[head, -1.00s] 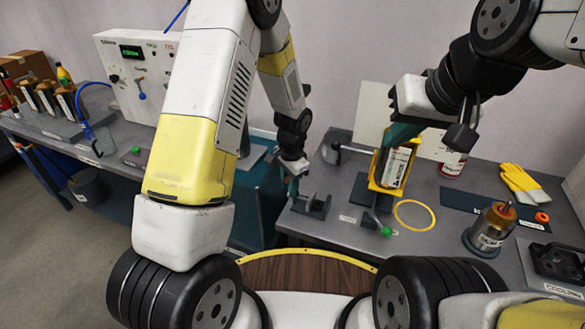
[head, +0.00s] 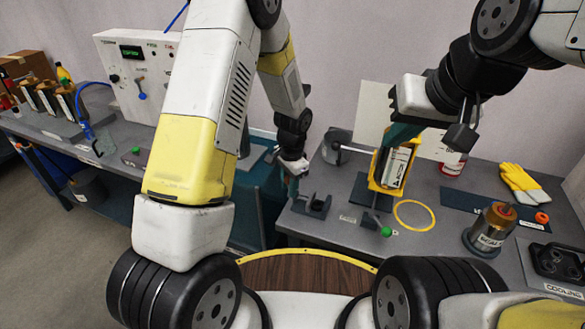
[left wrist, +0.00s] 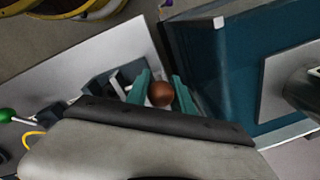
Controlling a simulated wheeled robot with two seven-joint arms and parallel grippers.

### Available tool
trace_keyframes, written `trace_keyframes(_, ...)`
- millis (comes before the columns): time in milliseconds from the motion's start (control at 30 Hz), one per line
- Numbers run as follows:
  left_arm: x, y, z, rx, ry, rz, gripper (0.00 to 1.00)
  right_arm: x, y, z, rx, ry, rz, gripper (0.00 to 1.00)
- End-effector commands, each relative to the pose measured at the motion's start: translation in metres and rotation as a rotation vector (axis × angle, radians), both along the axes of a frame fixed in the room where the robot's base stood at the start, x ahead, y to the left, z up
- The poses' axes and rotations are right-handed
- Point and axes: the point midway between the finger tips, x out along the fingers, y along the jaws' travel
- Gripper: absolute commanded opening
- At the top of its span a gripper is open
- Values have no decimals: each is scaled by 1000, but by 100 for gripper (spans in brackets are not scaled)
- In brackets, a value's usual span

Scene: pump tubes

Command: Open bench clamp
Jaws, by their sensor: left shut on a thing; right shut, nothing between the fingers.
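The bench clamp (head: 312,206) is a dark grey block with upright jaws on the right-hand bench. It also shows in the left wrist view (left wrist: 105,85). My left gripper (head: 292,184) is just left of the clamp, at the bench's left edge. In the left wrist view its teal fingers (left wrist: 160,88) are shut on a brown round knob (left wrist: 161,94) beside the clamp. How the knob joins the clamp is hidden. My right gripper (head: 400,135) is shut and empty, close to the upper end of a yellow-framed cartridge (head: 396,168); I cannot tell whether they touch.
A green ball knob (head: 386,232) and a yellow ring (head: 414,215) are right of the clamp. A brass-and-steel canister (head: 490,230), yellow gloves (head: 524,184) and a black tray (head: 560,264) stand further right. A gap separates the two benches.

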Motion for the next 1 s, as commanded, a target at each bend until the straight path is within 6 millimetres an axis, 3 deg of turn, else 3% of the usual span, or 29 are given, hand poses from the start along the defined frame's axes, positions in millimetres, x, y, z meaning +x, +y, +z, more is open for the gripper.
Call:
trace_keyframes(367,2,0,0,5,12,1,0,0,0,0,0,0,0,0)
trace_keyframes(700,11,-3,-1,63,192,1,0,0,0,0,0,0,0,0)
trace_keyframes(1000,12,-3,0,77,238,1,0,0,0,0,0,0,0,0)
